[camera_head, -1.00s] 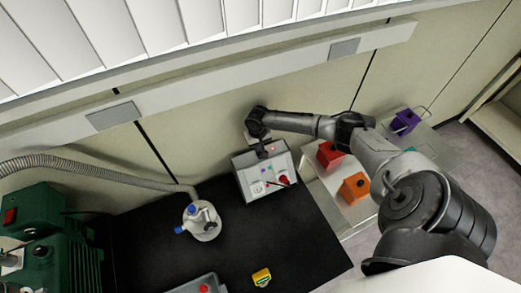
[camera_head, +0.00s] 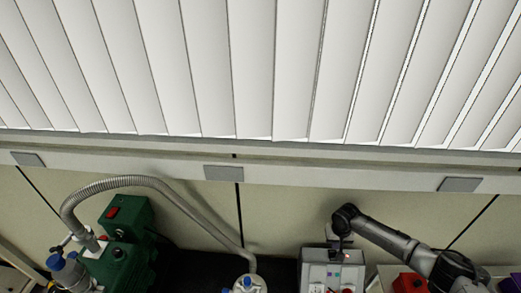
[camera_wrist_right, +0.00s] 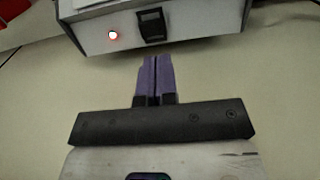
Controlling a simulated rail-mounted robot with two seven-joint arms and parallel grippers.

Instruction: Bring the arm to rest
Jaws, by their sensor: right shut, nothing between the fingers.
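My right arm (camera_head: 400,243) comes in from the right in the head view and reaches to just behind a grey control box. My right gripper (camera_wrist_right: 154,62) has purple fingers pressed together, with nothing between them. In the wrist view the fingertips point at the side of the box (camera_wrist_right: 190,30), which carries a lit red lamp (camera_wrist_right: 113,35) and a black switch (camera_wrist_right: 152,26). A gap seems to lie between fingertips and box. The box also shows in the head view (camera_head: 318,272). My left gripper is in no view.
A green pump (camera_head: 120,262) stands at the left, with a grey ribbed hose (camera_head: 165,189) running to a white, blue-capped vessel (camera_head: 248,284). A red block (camera_head: 409,283) is right of the box. The wall and blinds (camera_head: 250,70) rise behind.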

